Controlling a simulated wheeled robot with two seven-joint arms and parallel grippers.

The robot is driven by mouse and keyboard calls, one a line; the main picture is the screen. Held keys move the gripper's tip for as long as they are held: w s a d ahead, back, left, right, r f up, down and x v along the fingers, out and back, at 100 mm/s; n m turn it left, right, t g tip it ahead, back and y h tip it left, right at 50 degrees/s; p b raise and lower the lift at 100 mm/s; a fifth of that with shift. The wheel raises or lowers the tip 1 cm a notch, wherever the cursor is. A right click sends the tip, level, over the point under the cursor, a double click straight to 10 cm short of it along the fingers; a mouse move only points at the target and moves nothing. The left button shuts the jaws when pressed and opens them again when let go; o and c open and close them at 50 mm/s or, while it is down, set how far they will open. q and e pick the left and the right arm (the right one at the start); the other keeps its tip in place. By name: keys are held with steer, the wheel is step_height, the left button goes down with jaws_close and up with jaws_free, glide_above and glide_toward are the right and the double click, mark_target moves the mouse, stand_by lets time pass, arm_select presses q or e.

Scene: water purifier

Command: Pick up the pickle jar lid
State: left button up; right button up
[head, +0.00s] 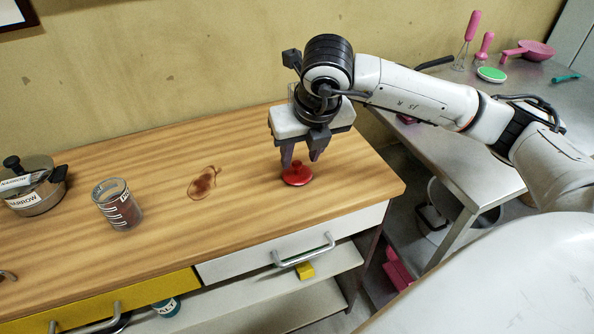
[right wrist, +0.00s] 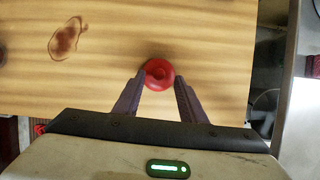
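The red lid (head: 297,175), round with a small knob on top, lies on the wooden counter near its right end. It also shows in the right wrist view (right wrist: 159,74), just beyond and between the fingertips. My right gripper (head: 300,160) points down above the lid, its two dark fingers apart and empty. In the right wrist view the open fingers (right wrist: 159,80) stand to either side of the lid's near edge. A glass jar (head: 117,205) with dark contents stands open-topped on the counter at the left. My left gripper is not in view.
A steel pot (head: 33,186) stands at the counter's far left. A brown stain (head: 204,183) marks the wood between jar and lid. Drawers with handles (head: 304,256) line the counter front. A steel table (head: 470,130) with pink utensils stands at the right.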

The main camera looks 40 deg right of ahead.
mark_target(297, 170)
steer(key=shift+x, duration=1.35)
jaws_close()
